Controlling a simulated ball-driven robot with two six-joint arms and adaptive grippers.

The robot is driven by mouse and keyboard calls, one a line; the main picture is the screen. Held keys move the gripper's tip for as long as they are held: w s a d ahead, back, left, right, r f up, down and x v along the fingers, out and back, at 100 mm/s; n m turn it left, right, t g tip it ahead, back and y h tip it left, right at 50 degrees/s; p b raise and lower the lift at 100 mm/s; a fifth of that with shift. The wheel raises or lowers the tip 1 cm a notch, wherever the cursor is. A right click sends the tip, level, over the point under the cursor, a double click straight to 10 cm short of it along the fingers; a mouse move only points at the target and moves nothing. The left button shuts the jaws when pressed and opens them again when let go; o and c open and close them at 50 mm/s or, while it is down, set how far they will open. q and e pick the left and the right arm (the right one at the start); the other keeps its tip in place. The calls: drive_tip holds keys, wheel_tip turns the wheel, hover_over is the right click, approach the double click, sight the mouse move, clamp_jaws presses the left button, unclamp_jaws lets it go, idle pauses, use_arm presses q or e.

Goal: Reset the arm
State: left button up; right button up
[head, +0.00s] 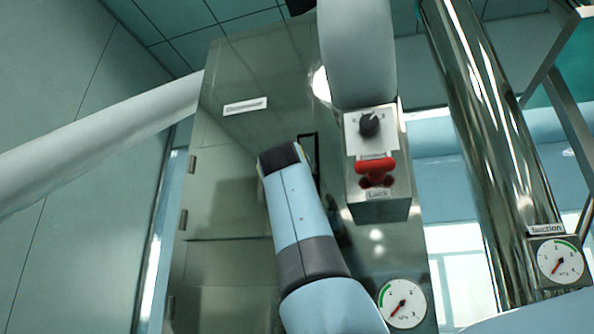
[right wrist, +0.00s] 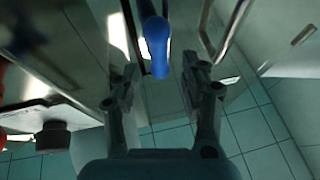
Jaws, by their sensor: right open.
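My right gripper (right wrist: 160,88) is open in the right wrist view, with its two dark fingers apart. A blue rounded grip (right wrist: 156,45) on a rod shows between and beyond the fingers; I see no finger closed on it. In the head view a light-blue and dark arm link of mine (head: 297,205) rises from the bottom in front of the steel cabinet. The right gripper's fingers cannot be made out there. My left gripper is not in view.
A control box (head: 380,210) with a dark rotary knob (head: 370,124) and red switch (head: 376,170) is right of my arm link. Steel cabinet (head: 235,150) stands behind. Gauges (head: 403,303) and (head: 560,260), a steel column (head: 480,110) and a white pipe (head: 100,135) surround it.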

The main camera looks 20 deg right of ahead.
drive_tip(key=shift+s+a+f, duration=0.15)
drive_tip(key=shift+s+f, duration=0.05)
drive_tip(key=shift+s, duration=0.2)
